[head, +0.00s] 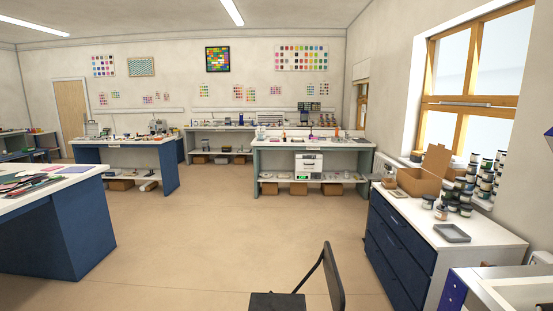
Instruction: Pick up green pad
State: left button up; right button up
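I cannot make out a green pad for certain in the head view. A pile of coloured sheets (32,183), dark, pink and other colours, lies on the white top of the near left table (62,184). A flat purple sheet (76,170) lies beside the pile. The sheets are too small to tell whether one is the green pad. Neither of my grippers is in view.
A dark chair (322,283) stands at the bottom centre. A drawer cabinet (402,248) with jars, an open cardboard box (424,174) and a grey tray (452,233) is at right. Workbenches (312,143) stand further back. The middle floor (215,220) is clear.

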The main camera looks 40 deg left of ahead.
aim_at(37, 182)
jog(key=u, duration=3)
jog(key=i+l+z, duration=0.1)
jog(key=i+z, duration=0.25)
jog(key=z, duration=0.15)
